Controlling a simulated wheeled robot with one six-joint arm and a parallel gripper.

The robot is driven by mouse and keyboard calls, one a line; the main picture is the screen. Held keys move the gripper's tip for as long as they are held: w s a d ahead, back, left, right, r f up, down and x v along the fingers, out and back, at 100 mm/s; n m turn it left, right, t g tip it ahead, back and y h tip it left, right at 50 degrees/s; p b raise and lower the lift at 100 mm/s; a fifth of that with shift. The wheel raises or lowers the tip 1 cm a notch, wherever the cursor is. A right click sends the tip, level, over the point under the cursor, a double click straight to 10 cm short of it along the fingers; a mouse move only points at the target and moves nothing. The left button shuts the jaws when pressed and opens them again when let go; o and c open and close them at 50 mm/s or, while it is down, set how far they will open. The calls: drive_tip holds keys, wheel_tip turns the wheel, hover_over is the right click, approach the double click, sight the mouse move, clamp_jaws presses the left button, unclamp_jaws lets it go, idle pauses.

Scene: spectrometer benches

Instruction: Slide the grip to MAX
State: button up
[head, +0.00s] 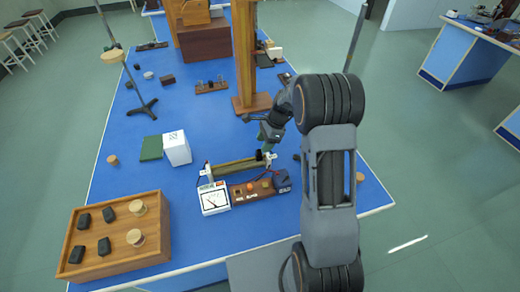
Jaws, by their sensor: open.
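A slide rheostat (234,166) with a long brown-gold tube between white end pieces lies across the front half of the blue bench. A small dark grip (259,155) sits on it near its right end. The MAX marking is too small to read. My gripper (264,146) reaches down from the right, just above and behind that right end. It is open; its fingertips are small and partly merge with the dark grip, so I cannot tell whether they touch it.
A white meter (213,198) and a wooden board with knobs (251,190) stand just in front of the rheostat. A white box (176,149) is to its left. A wooden tray (84,218) lies front left. A wooden post (244,60) rises behind. The bench's left middle is mostly clear.

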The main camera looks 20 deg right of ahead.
sight(259, 155)
drive_tip(key=shift+x, duration=2.4)
drive_tip(key=shift+r, duration=0.1)
clamp_jaws()
